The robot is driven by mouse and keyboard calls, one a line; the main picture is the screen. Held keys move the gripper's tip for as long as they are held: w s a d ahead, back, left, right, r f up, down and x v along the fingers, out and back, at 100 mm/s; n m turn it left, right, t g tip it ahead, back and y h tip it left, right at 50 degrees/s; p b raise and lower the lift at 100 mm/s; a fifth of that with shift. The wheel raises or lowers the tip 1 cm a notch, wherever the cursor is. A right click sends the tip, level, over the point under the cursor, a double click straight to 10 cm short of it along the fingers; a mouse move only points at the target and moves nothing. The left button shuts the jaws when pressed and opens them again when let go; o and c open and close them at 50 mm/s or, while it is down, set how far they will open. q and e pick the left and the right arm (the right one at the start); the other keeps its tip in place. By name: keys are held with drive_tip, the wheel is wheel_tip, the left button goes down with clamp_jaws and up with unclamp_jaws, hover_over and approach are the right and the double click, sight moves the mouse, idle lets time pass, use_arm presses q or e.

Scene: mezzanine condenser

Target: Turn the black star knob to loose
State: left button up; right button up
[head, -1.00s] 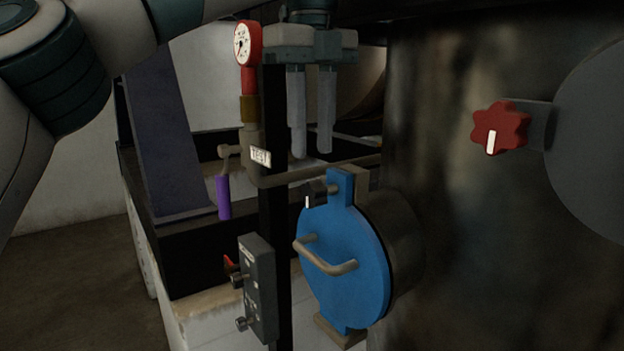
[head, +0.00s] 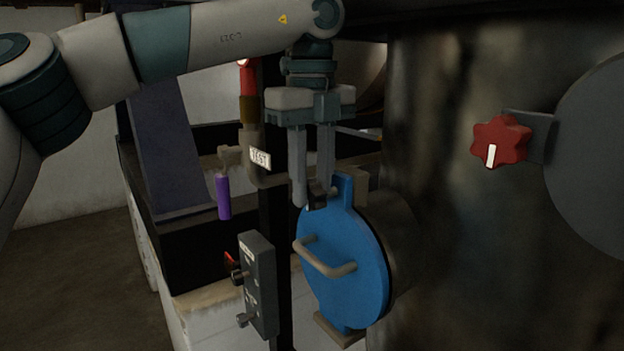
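The black star knob (head: 318,198) is small and dark, with a white mark on its left side. It sits at the top of the round blue cover (head: 345,255), by the blue lug. My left gripper (head: 313,196) points straight down from above, with its two grey fingers apart. The fingertips are at the knob's height in the picture, one to its left and one behind or beside it. I cannot tell whether either finger touches it. The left gripper looks open. My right gripper is not in view.
A red star knob (head: 501,141) with a white mark is on the dark tank at right. A grey box with small knobs (head: 258,285), a purple-handled valve (head: 223,196) and a red gauge post (head: 247,80) stand left. A bar handle (head: 325,262) juts from the cover.

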use_arm(q)
drive_tip(key=shift+s+f, duration=0.15)
drive_tip(key=shift+f, duration=0.05)
clamp_jaws()
drive_tip(key=g, duration=0.1)
drive_tip(key=g+h+p, duration=0.2)
drive_tip(key=shift+w+a+f, duration=0.1)
drive_tip(key=shift+w+a, duration=0.15)
drive_tip(key=shift+w, duration=0.1)
drive_tip(key=shift+g+h, duration=0.3)
unclamp_jaws()
